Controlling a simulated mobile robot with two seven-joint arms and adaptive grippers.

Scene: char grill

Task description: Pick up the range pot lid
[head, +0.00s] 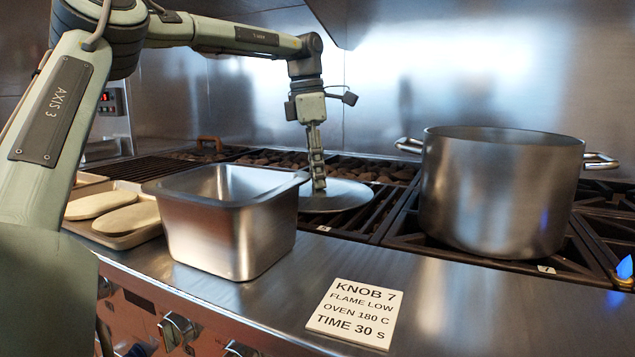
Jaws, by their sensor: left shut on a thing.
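The pot lid (345,196) is a round, shiny metal disc over the burner grates, behind the metal pan. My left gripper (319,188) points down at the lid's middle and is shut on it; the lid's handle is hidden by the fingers. Whether the lid rests on the grate or is slightly raised I cannot tell. The large steel range pot (500,195) stands open, without a lid, on the grate to the right of the lid. My right gripper is not in view.
A deep steel pan (228,235) stands on the front ledge, close to the lid's left side. A tray with pale flat pieces (128,218) lies left of it. A sign (353,312) lies on the ledge. A blue flame (625,268) burns at far right.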

